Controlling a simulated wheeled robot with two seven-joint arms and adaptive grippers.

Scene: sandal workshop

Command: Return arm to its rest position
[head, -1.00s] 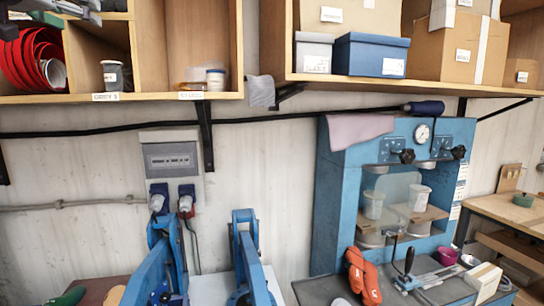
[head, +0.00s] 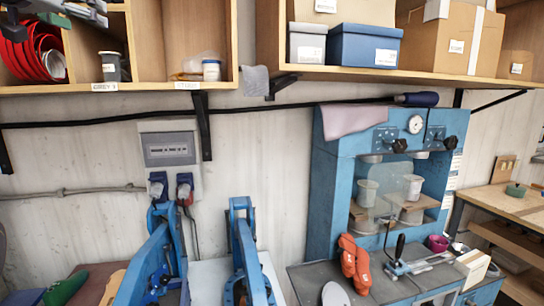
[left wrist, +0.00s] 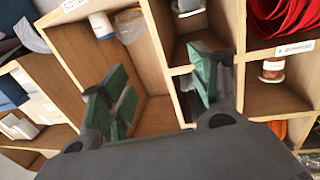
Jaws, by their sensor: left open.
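My left gripper (head: 82,10) shows at the top left edge of the head view, in front of the upper part of the wooden cubby shelf (head: 146,45). Most of that arm is outside the picture. In the left wrist view its two green-padded fingers (left wrist: 158,90) stand wide apart with nothing between them. Behind them are the shelf's open compartments. My right gripper is not in view.
A dark cup (head: 110,67) and red rolled material (head: 28,55) sit in the cubbies. A right-hand shelf holds a blue box (head: 366,46) and cartons. Below are a blue press (head: 325,190) and blue metal frames (head: 243,245).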

